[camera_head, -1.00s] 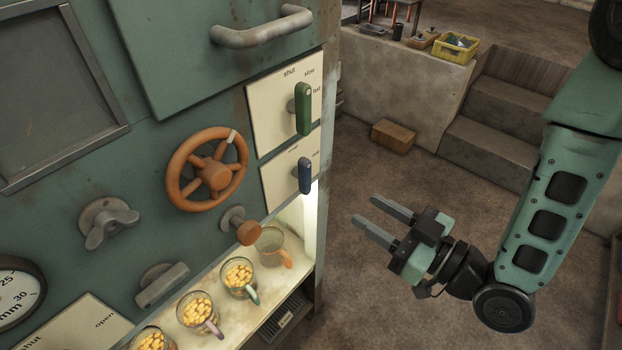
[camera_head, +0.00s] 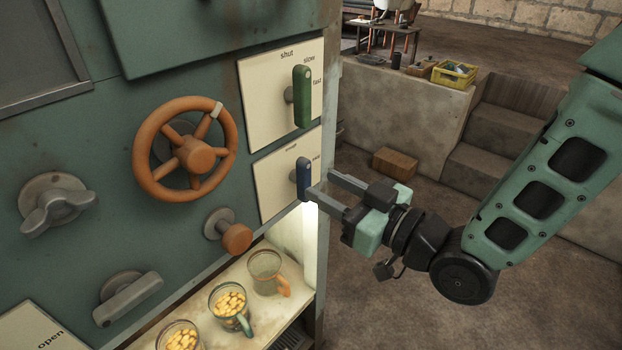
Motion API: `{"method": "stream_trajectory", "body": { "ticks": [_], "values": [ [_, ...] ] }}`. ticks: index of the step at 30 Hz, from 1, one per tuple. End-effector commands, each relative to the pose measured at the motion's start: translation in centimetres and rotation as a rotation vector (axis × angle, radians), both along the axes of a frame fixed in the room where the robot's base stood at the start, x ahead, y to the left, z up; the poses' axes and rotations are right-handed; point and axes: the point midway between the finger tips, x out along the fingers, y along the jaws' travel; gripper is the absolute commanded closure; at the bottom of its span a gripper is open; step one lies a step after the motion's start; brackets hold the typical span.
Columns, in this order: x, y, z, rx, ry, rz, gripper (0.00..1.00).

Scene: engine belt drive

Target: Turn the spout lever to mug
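The blue lever (camera_head: 304,177) hangs straight down on the lower cream plate (camera_head: 271,192) at the machine's right edge. Small words stand above it and to its upper right, too small to read surely. My gripper (camera_head: 321,186) is open, its two fingers apart and pointing left at this lever from the right. The nearer fingertip overlaps the lever's lower right edge in the picture; I cannot tell whether it touches. Nothing shows between the fingers. An empty glass mug (camera_head: 265,270) with an orange handle stands in the lit bay below.
A green lever (camera_head: 302,97) is on the upper plate, marked shut, slow and fast. An orange handwheel (camera_head: 186,151) and an orange knob (camera_head: 236,237) stick out to the left. Mugs of yellow pieces (camera_head: 230,303) share the bay's shelf. Open floor lies right of the machine.

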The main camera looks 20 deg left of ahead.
Motion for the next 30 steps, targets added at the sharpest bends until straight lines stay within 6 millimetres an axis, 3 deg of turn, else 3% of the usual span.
{"method": "stream_trajectory", "body": {
  "ticks": [3,9,20,24,30],
  "values": [
    [0.7,2.0,0.3,0.001,0.001,0.001,0.6],
    [1.5,3.7,0.1,0.0,0.0,0.0,0.6],
    [1.7,4.1,0.0,-0.001,0.0,-0.001,0.6],
    [1.7,4.1,0.0,-0.001,0.0,0.0,0.99],
    [1.7,4.1,0.0,0.0,0.002,0.0,1.0]
  ]
}}
